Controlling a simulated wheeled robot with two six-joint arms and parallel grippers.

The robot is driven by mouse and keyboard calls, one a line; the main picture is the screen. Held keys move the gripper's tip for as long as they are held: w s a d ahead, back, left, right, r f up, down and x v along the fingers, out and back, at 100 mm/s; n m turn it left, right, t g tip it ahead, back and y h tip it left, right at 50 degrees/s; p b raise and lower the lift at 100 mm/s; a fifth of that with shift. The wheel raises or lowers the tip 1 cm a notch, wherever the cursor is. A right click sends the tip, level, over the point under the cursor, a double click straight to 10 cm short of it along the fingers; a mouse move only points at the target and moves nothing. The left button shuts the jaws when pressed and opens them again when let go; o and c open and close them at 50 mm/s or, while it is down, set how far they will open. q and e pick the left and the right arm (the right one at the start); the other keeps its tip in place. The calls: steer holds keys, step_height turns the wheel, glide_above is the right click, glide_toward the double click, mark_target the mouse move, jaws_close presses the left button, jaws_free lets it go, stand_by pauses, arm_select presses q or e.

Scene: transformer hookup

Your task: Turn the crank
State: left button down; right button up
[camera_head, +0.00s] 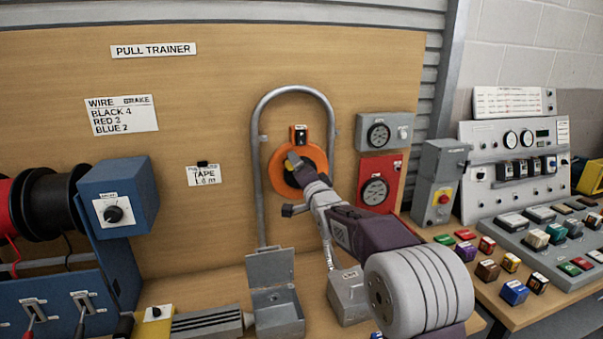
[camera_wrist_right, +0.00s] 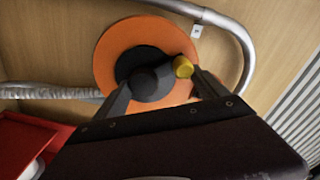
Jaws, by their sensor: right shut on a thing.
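The crank is on an orange disc (camera_head: 318,157) mounted on the wooden board inside a bent grey pipe. The right wrist view shows the orange disc (camera_wrist_right: 112,48) with a dark crank hub (camera_wrist_right: 150,75) and a yellow knob (camera_wrist_right: 183,67) at its right. My right gripper (camera_head: 297,170) reaches the disc from the lower right. In the wrist view the fingers of my right gripper (camera_wrist_right: 162,82) stand on either side of the dark crank part and are shut on it. The gripper hides part of the crank in the head view. My left gripper is not in view.
The grey pipe (camera_head: 257,205) arches around the disc. A red dial box (camera_head: 393,165) and a grey dial box (camera_head: 402,130) are close on the right. An open grey box (camera_head: 272,268) stands below. A blue reel unit (camera_head: 125,175) is at left.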

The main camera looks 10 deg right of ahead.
steer(key=o, duration=2)
